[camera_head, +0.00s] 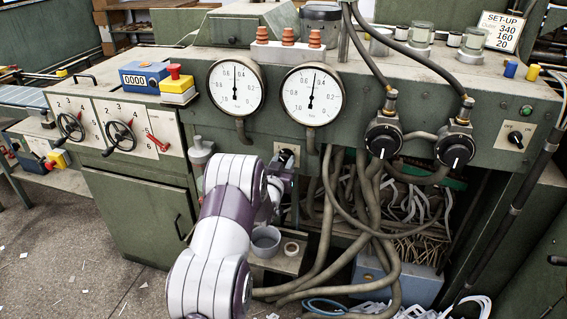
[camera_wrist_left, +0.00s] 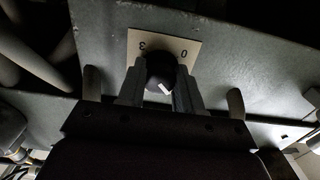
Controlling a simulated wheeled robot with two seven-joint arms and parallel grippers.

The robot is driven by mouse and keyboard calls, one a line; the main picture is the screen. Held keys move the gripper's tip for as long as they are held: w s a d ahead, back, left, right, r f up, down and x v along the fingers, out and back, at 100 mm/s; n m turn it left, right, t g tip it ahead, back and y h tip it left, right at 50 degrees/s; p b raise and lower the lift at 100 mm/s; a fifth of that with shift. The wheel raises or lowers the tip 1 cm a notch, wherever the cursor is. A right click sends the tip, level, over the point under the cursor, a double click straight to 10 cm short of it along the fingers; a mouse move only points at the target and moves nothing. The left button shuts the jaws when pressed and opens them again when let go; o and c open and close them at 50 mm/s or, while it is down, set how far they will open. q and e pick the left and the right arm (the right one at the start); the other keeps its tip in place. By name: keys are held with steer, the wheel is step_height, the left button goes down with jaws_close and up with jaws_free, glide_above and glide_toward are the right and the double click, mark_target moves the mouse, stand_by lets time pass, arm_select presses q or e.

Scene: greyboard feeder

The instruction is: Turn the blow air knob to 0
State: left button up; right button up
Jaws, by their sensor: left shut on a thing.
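A black knob (camera_wrist_left: 161,68) with a white pointer mark sits on a pale label plate (camera_wrist_left: 186,46) in the left wrist view. The plate shows a 3 on the left and a 0 on the right, both upside down there. The white mark is on the near side of the knob, pointing down and slightly right in that picture. My left gripper (camera_wrist_left: 160,84) is shut on the knob, one finger on each side. In the head view my left gripper (camera_head: 279,172) is at the front panel below the gauges, and the plate (camera_head: 287,150) is partly hidden by it.
Two large black dials (camera_head: 383,141) with hoses are to the right, and a small black knob (camera_head: 515,137) is farther right. Thick hoses (camera_head: 333,210) hang just right of my left arm. A grey cup (camera_head: 266,238) stands below the gripper.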

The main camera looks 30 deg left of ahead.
arm_select(q)
steer(key=n+b, duration=0.2)
steer(key=n, duration=0.6)
steer(key=shift+d, duration=0.15)
steer(key=n, duration=0.4)
steer(key=shift+n+b, duration=0.35)
steer(key=shift+n, duration=0.05)
steer(key=shift+r+n, duration=0.1)
steer(key=shift+n, duration=2.4)
steer(key=o, duration=1)
steer(key=shift+w+d, duration=0.1)
steer(key=shift+o, duration=0.2)
